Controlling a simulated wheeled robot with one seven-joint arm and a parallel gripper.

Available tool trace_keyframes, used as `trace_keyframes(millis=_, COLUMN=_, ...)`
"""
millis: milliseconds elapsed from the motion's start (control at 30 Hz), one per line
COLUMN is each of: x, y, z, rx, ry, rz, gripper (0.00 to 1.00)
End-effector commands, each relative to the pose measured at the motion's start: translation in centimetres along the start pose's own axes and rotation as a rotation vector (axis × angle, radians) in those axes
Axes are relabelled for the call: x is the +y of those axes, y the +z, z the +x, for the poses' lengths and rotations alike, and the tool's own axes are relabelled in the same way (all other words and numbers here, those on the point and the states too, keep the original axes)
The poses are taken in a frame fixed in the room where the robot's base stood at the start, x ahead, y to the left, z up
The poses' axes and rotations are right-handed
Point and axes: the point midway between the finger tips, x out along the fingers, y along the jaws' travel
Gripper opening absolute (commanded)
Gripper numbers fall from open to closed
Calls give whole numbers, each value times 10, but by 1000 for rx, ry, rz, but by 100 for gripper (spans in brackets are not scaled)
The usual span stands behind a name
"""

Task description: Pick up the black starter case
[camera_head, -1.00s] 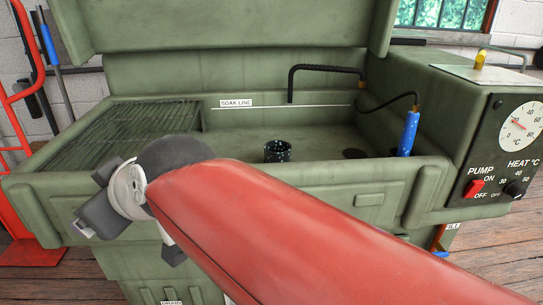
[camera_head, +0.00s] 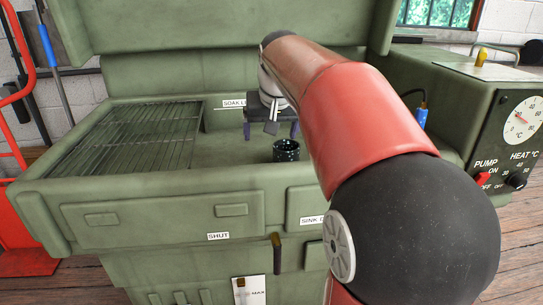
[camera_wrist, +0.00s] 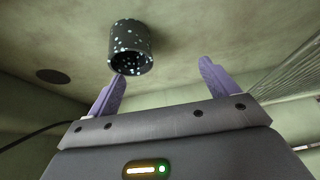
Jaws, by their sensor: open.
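The black starter case (camera_head: 286,150) is a short black cylinder with pale speckles and an open end. It stands upright in the basin of the green parts washer (camera_head: 120,190). In the wrist view the case (camera_wrist: 131,48) lies beyond the fingertips, nearer the left finger than the middle of the gap. My gripper (camera_head: 270,133) is open and empty, just behind and to the left of the case in the head view. Its two purple fingers (camera_wrist: 162,70) are spread wide. The case is not between them. I cannot tell whether the left fingertip touches it.
A slatted drain rack (camera_head: 135,140) fills the washer's left side. The washer's front wall stands before the basin. A blue-handled brush (camera_head: 421,117) is at right, partly behind my arm. A dark round drain (camera_wrist: 52,76) shows in the basin floor.

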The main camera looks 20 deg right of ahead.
Motion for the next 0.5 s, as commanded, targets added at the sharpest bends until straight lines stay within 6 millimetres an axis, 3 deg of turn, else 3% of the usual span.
trace_keyframes(millis=133, x=32, y=1, z=11, rx=-79, ry=97, rz=141, gripper=86)
trace_keyframes(millis=500, x=39, y=1, z=48, rx=-92, ry=113, rz=166, gripper=86)
